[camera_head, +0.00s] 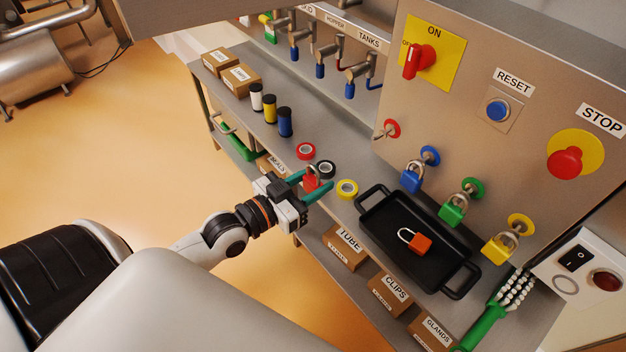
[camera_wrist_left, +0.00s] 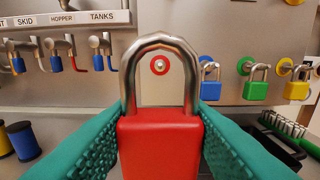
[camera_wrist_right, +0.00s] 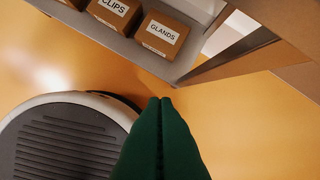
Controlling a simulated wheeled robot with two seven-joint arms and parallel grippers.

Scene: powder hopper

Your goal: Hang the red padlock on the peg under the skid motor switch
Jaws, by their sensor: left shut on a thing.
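My left gripper (camera_head: 317,183) is shut on a red padlock (camera_head: 311,179), holding it by the body above the bench edge. In the left wrist view the padlock (camera_wrist_left: 160,140) is upright, its steel shackle uppermost, between the teal fingers. Beyond the shackle, a bare peg on a red disc (camera_wrist_left: 160,65) shows on the panel, apart from the padlock. In the head view this peg (camera_head: 391,129) is below the red rotary switch (camera_head: 418,62) on its yellow plate. My right gripper (camera_wrist_right: 163,105) is shut and empty, seen only in its wrist view.
Blue (camera_head: 411,177), green (camera_head: 453,210) and yellow (camera_head: 501,243) padlocks hang on neighbouring pegs. A black tray (camera_head: 375,203) holds an orange-red padlock (camera_head: 415,240). Tape rolls (camera_head: 347,189), spools (camera_head: 285,122) and a green-handled brush (camera_head: 495,312) lie on the bench. Boxes (camera_wrist_right: 161,36) sit below.

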